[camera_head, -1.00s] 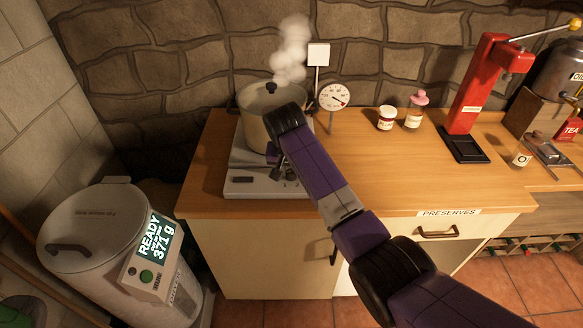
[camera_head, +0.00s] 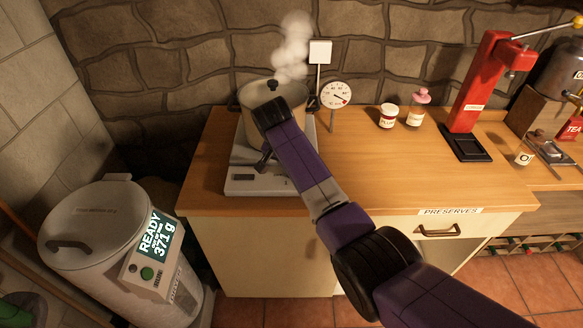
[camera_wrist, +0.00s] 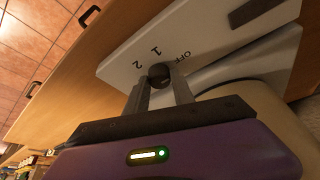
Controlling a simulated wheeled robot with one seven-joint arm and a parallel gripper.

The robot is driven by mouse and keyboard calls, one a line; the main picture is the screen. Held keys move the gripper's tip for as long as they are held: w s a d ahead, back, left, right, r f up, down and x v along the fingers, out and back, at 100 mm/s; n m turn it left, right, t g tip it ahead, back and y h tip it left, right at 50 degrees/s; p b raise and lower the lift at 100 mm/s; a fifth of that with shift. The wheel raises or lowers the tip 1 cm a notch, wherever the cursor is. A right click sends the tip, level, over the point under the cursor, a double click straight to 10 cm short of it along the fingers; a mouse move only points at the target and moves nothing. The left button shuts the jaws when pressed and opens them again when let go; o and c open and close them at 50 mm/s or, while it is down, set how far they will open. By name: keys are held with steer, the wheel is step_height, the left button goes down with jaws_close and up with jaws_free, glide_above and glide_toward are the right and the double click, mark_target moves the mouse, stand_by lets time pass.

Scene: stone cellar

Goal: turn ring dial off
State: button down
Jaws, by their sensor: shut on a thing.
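The ring dial (camera_wrist: 160,74) is a small dark knob on the white panel of the hotplate (camera_wrist: 215,50), in the wrist view. My gripper (camera_wrist: 161,82) is shut on the dial, one finger at each side. I cannot tell which mark the dial points to. In the head view the hotplate (camera_head: 245,187) stands on the counter under a steaming pot (camera_head: 291,97); my arm hides the dial and much of the hotplate front.
A round gauge (camera_head: 336,94) stands right of the pot. A white canister (camera_head: 95,225) stands at left. The counter's middle right (camera_head: 400,170) is clear.

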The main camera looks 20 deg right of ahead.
steer(key=c, duration=1.1)
jaws_free()
steer(key=shift+b+v, duration=0.3)
steer(key=shift+v, duration=3.6)
steer(key=shift+w, duration=0.1)
